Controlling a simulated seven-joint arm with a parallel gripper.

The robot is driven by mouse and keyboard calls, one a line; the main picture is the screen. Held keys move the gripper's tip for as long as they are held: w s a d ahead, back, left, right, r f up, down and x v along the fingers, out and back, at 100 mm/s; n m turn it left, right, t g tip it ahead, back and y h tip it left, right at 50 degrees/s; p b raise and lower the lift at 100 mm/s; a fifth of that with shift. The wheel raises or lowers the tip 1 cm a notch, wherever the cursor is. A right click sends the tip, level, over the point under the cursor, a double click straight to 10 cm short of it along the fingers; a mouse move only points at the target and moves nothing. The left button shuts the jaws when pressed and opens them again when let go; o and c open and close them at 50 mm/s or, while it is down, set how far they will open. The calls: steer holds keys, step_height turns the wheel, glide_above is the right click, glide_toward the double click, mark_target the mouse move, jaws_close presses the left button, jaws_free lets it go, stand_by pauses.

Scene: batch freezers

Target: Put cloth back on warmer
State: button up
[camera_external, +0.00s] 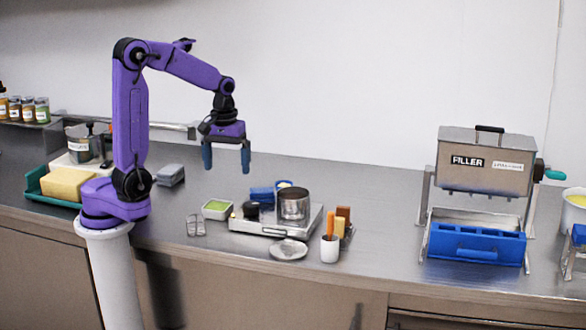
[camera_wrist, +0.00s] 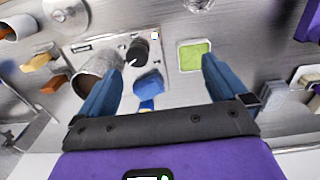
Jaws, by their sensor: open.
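A bunched blue cloth-like thing (camera_external: 262,195) lies at the back of the low, pale warmer (camera_external: 262,229). In the wrist view the blue cloth (camera_wrist: 149,85) shows between my fingers, by the warmer's edge; I cannot tell whether it rests on the warmer or the counter. A metal pot (camera_external: 293,205) and a small black item (camera_external: 251,210) stand on the warmer. My gripper (camera_external: 226,165) is open and empty, pointing down, high above the counter, left of and behind the warmer.
A square dish of green stuff (camera_external: 217,209) sits left of the warmer. A white cup with an orange handle (camera_external: 329,248) and a round metal lid (camera_external: 288,250) are in front. The filler (camera_external: 484,165) stands right; counter between is clear.

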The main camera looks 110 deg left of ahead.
steer(key=s+d+f+m, duration=0.1)
steer(key=s+d+m, duration=0.1)
steer(key=s+d, duration=0.3)
steer(key=s+d+f+m, duration=0.1)
steer(key=s+d+m, duration=0.2)
steer(key=d, duration=0.6)
steer(key=s, duration=0.2)
steer(key=shift+s+d+f+m, duration=0.25)
steer(key=shift+s+d+m, duration=0.05)
steer(key=shift+d, duration=0.1)
